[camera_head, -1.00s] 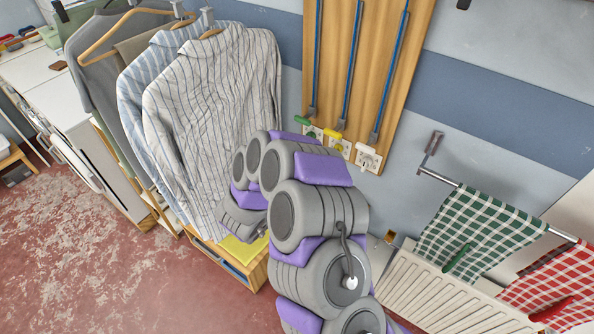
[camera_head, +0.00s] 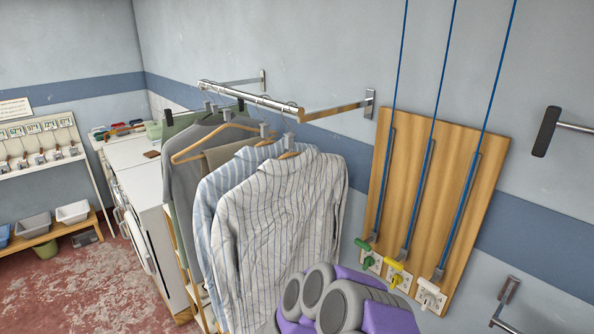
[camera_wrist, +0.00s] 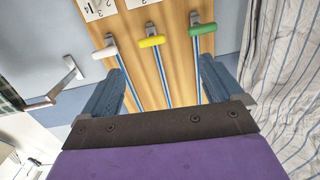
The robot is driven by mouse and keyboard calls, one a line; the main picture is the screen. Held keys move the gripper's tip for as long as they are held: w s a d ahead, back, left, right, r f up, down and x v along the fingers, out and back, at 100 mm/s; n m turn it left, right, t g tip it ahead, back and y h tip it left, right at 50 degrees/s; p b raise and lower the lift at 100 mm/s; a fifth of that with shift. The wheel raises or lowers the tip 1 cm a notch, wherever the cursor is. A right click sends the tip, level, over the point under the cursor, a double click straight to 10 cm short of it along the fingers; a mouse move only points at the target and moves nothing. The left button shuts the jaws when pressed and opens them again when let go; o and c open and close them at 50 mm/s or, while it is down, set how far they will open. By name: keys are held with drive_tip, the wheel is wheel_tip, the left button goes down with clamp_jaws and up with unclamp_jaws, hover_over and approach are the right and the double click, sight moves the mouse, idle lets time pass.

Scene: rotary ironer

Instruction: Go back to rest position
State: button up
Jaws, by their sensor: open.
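My gripper (camera_wrist: 160,95) shows in the wrist view with its two blue-grey fingers wide apart and nothing between them. Beyond the gap is a wooden board (camera_wrist: 180,58) with a white handle (camera_wrist: 105,50), a yellow handle (camera_wrist: 151,41) and a green handle (camera_wrist: 202,30) on blue cords. In the head view, only my grey and purple arm shows at the bottom; the gripper itself is hidden there.
Striped shirts (camera_head: 275,220) hang on a wall rail (camera_head: 250,96) left of the board (camera_head: 460,165). White machines (camera_head: 140,190) stand further left. A low bench (camera_head: 40,233) holds bins. Red floor (camera_head: 70,290) is open at lower left.

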drive_tip(key=w+a+r+n+t+y+b, duration=0.25)
drive_tip(key=w+a+y, duration=0.25)
drive_tip(key=a+y, duration=0.55)
drive_tip(key=s+a+r+n+g+y+b, duration=0.3)
drive_tip(key=s+a+n+g+y, duration=0.15)
drive_tip(key=s+a+y, duration=0.3)
drive_tip(key=s+d+f+n+g+h+b, duration=0.1)
drive_tip(key=s+d+g, duration=0.2)
drive_tip(key=s, duration=0.9)
drive_tip(key=s+d+f+n+g+h+b, duration=0.1)
drive_tip(key=s+d+g+h, duration=0.1)
drive_tip(key=s+d+g, duration=0.2)
drive_tip(key=s+d+f+n+g+h+b, duration=0.1)
drive_tip(key=s+d, duration=0.7)
drive_tip(key=s, duration=1.2)
drive_tip(key=g+b, duration=0.1)
drive_tip(key=g, duration=0.1)
drive_tip(key=shift+s+d+f+g+h, duration=0.15)
drive_tip(key=shift+d+g+h, duration=0.05)
drive_tip(key=shift+g+h, duration=0.2)
